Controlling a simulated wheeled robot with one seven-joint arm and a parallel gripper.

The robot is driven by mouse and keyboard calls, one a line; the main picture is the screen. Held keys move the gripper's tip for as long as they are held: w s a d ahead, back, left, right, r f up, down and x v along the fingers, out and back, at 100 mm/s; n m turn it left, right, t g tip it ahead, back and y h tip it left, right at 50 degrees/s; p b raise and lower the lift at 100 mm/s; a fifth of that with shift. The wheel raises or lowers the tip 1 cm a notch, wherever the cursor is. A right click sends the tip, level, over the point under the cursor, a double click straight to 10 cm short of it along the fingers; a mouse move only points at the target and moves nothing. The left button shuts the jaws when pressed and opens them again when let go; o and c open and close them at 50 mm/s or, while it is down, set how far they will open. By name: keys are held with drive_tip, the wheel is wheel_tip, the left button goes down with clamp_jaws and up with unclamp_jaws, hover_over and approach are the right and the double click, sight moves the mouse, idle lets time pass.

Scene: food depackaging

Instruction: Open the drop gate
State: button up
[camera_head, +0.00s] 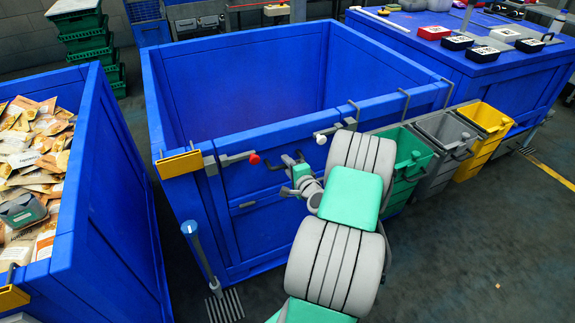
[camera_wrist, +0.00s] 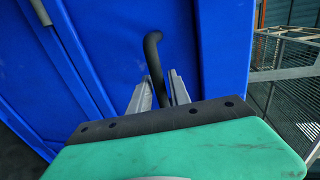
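The blue bin (camera_head: 240,85) stands open-topped and looks empty in the head view. Its front holds a blue panel (camera_head: 262,232), which I take for the drop gate; it stands upright. A black hooked handle (camera_head: 272,165) sticks out near the panel's top and shows in the wrist view (camera_wrist: 154,58). My gripper (camera_head: 289,163) is at this handle. In the wrist view my gripper (camera_wrist: 160,82) has its two fingers either side of the handle, with small gaps showing. A red-tipped lever (camera_head: 254,158) and a white-tipped lever (camera_head: 321,138) sit on the bin's front rim.
A blue bin of packaged food (camera_head: 100,190) stands at the left. A blue-handled post (camera_head: 200,255) stands before the front's left side. Green (camera_head: 408,160), grey (camera_head: 447,135) and yellow (camera_head: 487,118) bins line the right. Open floor (camera_head: 480,240) lies at the lower right.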

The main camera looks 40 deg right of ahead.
clamp_jaws()
idle(1.4)
